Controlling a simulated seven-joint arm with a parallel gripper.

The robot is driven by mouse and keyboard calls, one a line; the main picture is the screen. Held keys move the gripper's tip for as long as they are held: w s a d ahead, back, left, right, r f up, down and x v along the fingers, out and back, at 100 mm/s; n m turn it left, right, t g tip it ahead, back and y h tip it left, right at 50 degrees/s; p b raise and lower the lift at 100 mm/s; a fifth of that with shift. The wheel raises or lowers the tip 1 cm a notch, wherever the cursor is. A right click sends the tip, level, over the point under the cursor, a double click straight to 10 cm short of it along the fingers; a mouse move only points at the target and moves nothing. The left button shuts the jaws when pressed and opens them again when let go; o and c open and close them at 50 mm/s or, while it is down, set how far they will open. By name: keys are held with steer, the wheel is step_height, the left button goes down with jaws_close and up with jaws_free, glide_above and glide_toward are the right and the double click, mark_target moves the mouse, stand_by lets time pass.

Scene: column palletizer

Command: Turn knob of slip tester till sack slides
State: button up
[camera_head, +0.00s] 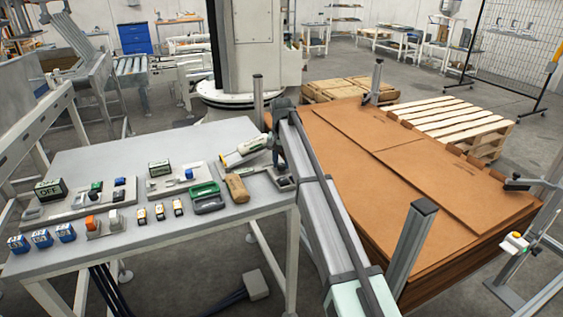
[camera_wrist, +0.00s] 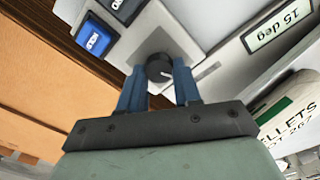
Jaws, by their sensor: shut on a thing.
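The slip tester's dark round knob (camera_wrist: 160,68) sits on a pale panel in the wrist view. My gripper (camera_wrist: 160,78) has its blue fingers on either side of the knob, shut on it. A display (camera_wrist: 273,31) beside it reads 15 deg, upside down in this view. A white sack with green print (camera_wrist: 292,108) lies at the right of the wrist view. In the head view the sack (camera_head: 245,149) lies tilted near the right end of the table, left of my gripper (camera_head: 278,165). The knob is hidden there.
A blue button (camera_wrist: 95,37) is beside the knob. A large stack of brown cardboard sheets (camera_head: 400,165) stands to the right, behind a grey post (camera_head: 411,240).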

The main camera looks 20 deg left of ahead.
mark_target(282, 164)
stand_by(0.4)
steer(key=o, duration=1.1)
steer(key=shift+c, duration=0.2)
steer(key=shift+r, duration=0.1)
step_height(282, 164, up, 14)
steer(key=shift+f, duration=0.2)
